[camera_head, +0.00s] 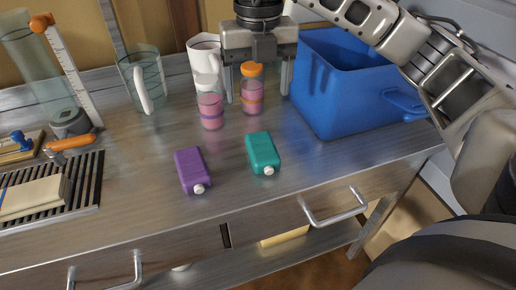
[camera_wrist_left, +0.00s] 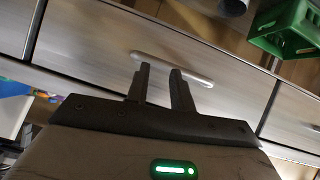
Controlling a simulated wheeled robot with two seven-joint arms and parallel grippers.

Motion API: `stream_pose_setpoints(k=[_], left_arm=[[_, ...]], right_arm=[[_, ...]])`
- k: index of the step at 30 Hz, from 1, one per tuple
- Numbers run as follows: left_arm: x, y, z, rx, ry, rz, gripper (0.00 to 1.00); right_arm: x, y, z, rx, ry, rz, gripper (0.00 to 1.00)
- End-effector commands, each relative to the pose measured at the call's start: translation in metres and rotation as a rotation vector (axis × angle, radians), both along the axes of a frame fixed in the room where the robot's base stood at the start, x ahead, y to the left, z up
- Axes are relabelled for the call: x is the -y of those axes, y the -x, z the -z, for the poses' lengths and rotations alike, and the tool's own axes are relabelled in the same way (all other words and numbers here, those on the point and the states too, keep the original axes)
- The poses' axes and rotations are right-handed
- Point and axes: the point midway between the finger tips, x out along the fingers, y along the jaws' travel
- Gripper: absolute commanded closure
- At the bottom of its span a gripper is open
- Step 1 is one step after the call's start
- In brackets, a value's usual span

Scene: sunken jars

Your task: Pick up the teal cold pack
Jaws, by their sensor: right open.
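The teal cold pack (camera_head: 263,152) lies flat on the metal counter, its white cap towards the front edge. My right gripper (camera_head: 257,96) is open and points down beyond the pack, apart from it. In the picture its fingers stand either side of an orange-lidded pink jar (camera_head: 251,98); I cannot tell whether they touch it. My left gripper (camera_wrist_left: 159,69) shows only in the left wrist view, with its fingers apart and empty, in front of a drawer handle (camera_wrist_left: 190,75). The cold pack is not in that view.
A purple pack (camera_head: 190,168) lies left of the teal one. A white-lidded pink jar (camera_head: 210,108), a white mug (camera_head: 203,55) and a blue bin (camera_head: 350,90) stand behind. A slotted rack (camera_head: 85,190) is at left. The counter in front of the packs is clear.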

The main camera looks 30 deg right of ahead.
Motion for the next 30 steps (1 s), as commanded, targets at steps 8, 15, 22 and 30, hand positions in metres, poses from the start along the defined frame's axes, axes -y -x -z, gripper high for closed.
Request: stream_pose_setpoints(k=[8, 15, 22, 30], left_arm=[[0.000, -0.001, 0.000, 0.012, 0.000, 0.000, 0.76], [0.000, -0.002, 0.000, 0.016, -0.001, 0.000, 0.76], [0.000, -0.002, 0.000, 0.015, -0.001, 0.000, 0.76], [0.000, -0.001, 0.001, 0.012, -0.001, 0.000, 0.76]], right_arm=[[0.001, 0.002, 0.058, -0.007, 0.004, 0.000, 0.22], [0.001, 0.001, 0.095, -0.004, 0.002, -0.002, 0.22], [0.003, 0.002, 0.111, -0.004, 0.002, -0.002, 0.22], [0.007, 0.004, 0.148, -0.003, 0.000, -0.003, 0.22]])
